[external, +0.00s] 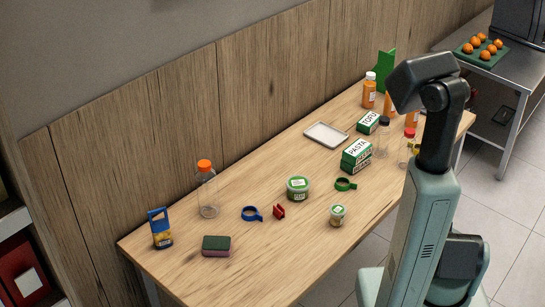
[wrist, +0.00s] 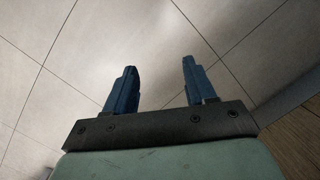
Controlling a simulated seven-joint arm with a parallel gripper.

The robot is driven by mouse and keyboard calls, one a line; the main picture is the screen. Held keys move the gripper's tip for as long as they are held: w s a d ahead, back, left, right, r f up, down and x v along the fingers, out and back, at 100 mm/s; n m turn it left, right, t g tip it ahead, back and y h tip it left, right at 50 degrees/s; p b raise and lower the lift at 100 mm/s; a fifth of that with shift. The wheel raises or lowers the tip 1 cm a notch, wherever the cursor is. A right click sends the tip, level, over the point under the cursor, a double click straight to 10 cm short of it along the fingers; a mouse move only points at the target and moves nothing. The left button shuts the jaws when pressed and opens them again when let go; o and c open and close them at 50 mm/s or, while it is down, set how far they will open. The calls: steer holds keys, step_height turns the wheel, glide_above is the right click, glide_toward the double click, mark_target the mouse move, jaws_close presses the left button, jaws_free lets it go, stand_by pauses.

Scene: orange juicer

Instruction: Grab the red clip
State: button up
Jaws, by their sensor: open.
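The red clip (external: 279,211) lies on the wooden table (external: 190,267) in the external view, between a blue ring-shaped item with a handle (external: 252,213) and a green-lidded tub (external: 297,188). In the wrist view my gripper (wrist: 155,85) has its two blue fingers spread apart with nothing between them. Behind the fingers are pale tiles, with a strip of wood at the lower right. The clip is not in the wrist view. In the external view my arm stands at the right, and its gripper cannot be made out there.
Near the clip are a green ring-shaped item (external: 346,184), a small jar (external: 338,214), an orange-capped bottle (external: 207,190) and a sponge (external: 216,246). Pasta boxes (external: 356,155) and a white tray (external: 326,135) stand further back.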

steer(key=w+d+r+n+t+h, duration=0.1)
steer(key=w+d+r+n+t, duration=0.15)
steer(key=w+d+r, duration=0.8)
steer(key=w+d+r+n+t+h, duration=0.1)
steer(key=w+d+r+t, duration=0.3)
steer(key=w+d+r, duration=0.7)
steer(key=w+d+r+n+t+h, duration=0.15)
steer(key=w+r, duration=0.35)
steer(key=r, duration=0.6)
steer(key=w+d+r+n+t, duration=0.15)
steer(key=w+r, duration=0.35)
steer(key=r, duration=0.6)
steer(key=w+d+r+t+h, duration=0.1)
steer(key=w+r+t, duration=0.3)
steer(key=r, duration=0.7)
steer(key=s+a+f+g+y, duration=0.1)
steer(key=a+f+g+y, duration=0.15)
steer(key=a, duration=1.95)
steer(key=s+a+f+g+y, duration=0.1)
steer(key=a+f+g+y, duration=0.15)
steer(key=a, duration=1.95)
steer(key=m+g, duration=0.2)
steer(key=g, duration=0.4)
glide_above(279, 207)
step_height(279, 207, down, 3)
steer(key=shift+h, duration=0.35)
steer(key=shift+f, duration=4.15)
